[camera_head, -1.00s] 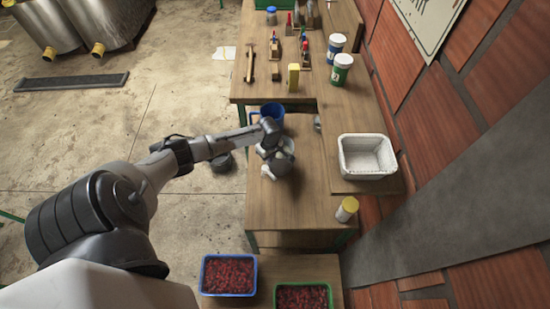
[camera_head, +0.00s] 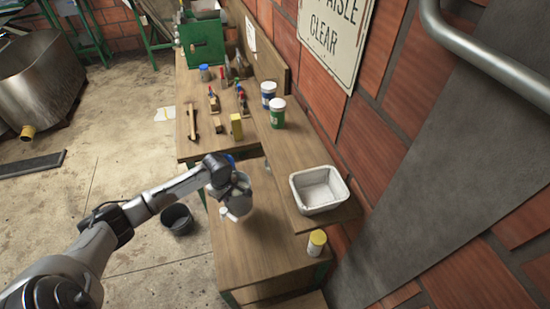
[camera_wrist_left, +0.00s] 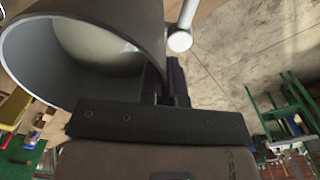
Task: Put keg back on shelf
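A grey, metallic round vessel that I take to be the keg (camera_head: 239,204) is at my left gripper (camera_head: 228,186), over the left part of the lower wooden bench. In the left wrist view the keg (camera_wrist_left: 88,50) shows large, its round end open towards the camera, with a pale inside and a white rounded knob or spout beside it. The left fingers (camera_wrist_left: 172,82) are close together at its wall and look shut on it. Whether its base touches the bench is hidden. A raised wooden shelf (camera_head: 270,150) runs along the brick wall. My right gripper is not in view.
A white tray (camera_head: 320,190) and two lidded jars (camera_head: 277,113) stand on the raised shelf. A yellow-lidded jar (camera_head: 316,243) is on the lower bench (camera_head: 258,250). A black bucket (camera_head: 177,219) is on the floor. Tools lie on the far bench.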

